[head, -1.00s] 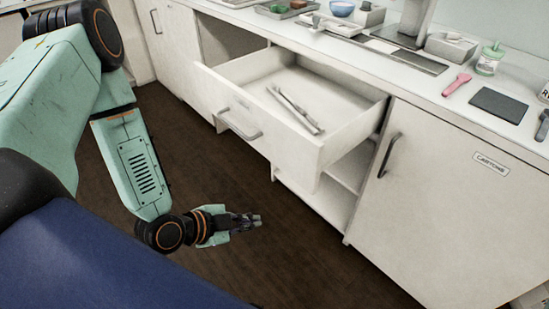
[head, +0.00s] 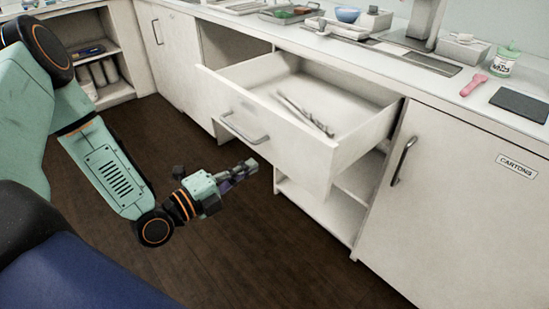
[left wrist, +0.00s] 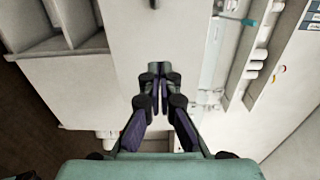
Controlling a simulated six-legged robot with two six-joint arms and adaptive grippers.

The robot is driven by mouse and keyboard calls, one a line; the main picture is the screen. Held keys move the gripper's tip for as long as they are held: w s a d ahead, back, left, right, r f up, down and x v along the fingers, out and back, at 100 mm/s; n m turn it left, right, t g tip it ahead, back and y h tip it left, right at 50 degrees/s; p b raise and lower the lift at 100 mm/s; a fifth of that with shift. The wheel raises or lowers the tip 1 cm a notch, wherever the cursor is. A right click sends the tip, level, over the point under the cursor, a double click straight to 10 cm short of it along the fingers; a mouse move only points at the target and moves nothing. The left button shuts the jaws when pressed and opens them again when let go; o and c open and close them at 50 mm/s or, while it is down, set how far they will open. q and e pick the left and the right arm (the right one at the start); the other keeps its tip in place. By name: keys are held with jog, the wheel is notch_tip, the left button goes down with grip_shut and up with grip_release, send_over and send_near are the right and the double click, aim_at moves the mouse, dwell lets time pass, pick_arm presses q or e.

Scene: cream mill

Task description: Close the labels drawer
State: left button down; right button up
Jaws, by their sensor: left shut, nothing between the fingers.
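A white drawer (head: 285,147) stands pulled out of the counter in the head view, with thin metal tools (head: 304,113) lying inside. I cannot read a label on its front. Its grey bar handle (head: 243,128) is on the front face. My left gripper (head: 249,165) is shut and empty, in front of the drawer front and below the handle in the picture, apparently apart from it. The closed fingers also show in the left wrist view (left wrist: 160,72), against pale cabinet surfaces that I cannot surely identify. My right gripper is not in view.
A closed door marked CARTONS (head: 455,190) is right of the drawer. Open shelving (head: 325,208) lies below it. The counter (head: 430,82) holds a blue bowl (head: 347,14), a pink tool (head: 473,85) and a dark pad (head: 520,104). The dark floor (head: 215,255) is clear.

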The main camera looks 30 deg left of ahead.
aim_at(283, 146)
pick_arm(q)
jog(key=b+x, duration=0.3)
jog(key=x, duration=0.4)
jog(key=shift+a+f, duration=0.15)
jog(key=shift+w+b, duration=0.55)
jog(key=shift+w, duration=0.2)
